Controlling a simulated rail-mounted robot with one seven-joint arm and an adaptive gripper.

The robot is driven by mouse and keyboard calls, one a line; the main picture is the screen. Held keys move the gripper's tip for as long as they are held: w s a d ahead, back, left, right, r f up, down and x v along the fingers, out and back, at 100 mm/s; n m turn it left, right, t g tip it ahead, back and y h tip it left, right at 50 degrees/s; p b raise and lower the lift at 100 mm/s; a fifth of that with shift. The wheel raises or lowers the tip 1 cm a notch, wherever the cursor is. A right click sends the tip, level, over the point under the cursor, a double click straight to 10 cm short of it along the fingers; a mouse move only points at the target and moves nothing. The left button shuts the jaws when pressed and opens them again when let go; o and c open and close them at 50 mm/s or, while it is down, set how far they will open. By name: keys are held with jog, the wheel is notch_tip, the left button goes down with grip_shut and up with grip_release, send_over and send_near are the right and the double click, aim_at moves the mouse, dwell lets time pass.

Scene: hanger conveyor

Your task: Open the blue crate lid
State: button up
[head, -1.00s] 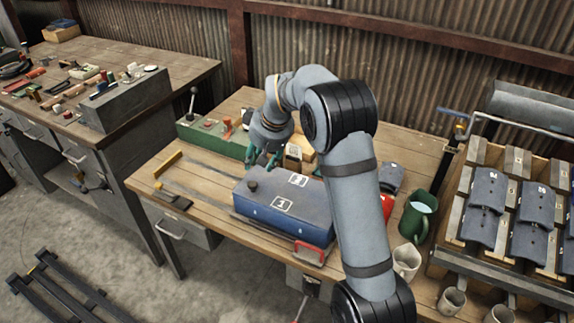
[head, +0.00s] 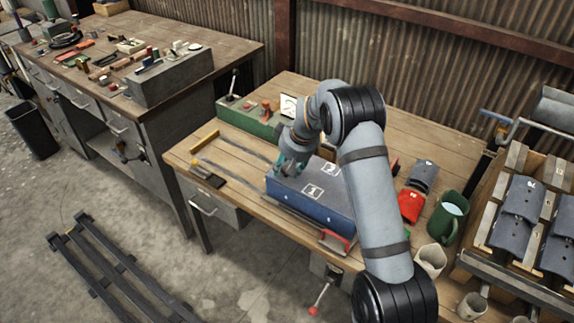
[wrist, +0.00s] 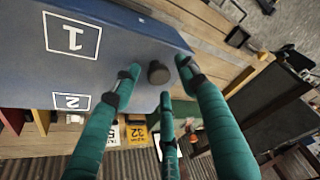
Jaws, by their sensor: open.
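The blue crate (head: 312,208) sits on the wooden workbench with its grey-blue lid (head: 325,180) closed. The lid carries white outlined squares marked 1 and 2. In the wrist view the lid (wrist: 105,70) fills the upper left, and a dark round knob (wrist: 158,72) stands near one end of it. My gripper (head: 290,167) is over the left end of the lid. In the wrist view its green fingers (wrist: 157,90) are spread apart around the knob, with no visible grip on it. In the head view the gripper hides the knob.
A green control box (head: 248,120) with a lever stands behind the crate. A red piece (head: 411,206), a green mug (head: 448,215) and a pale cup (head: 430,260) are to the right. The bench's left part is mostly clear.

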jog(key=c, duration=0.3)
jog(key=c, duration=0.8)
jog(key=shift+r, duration=0.1)
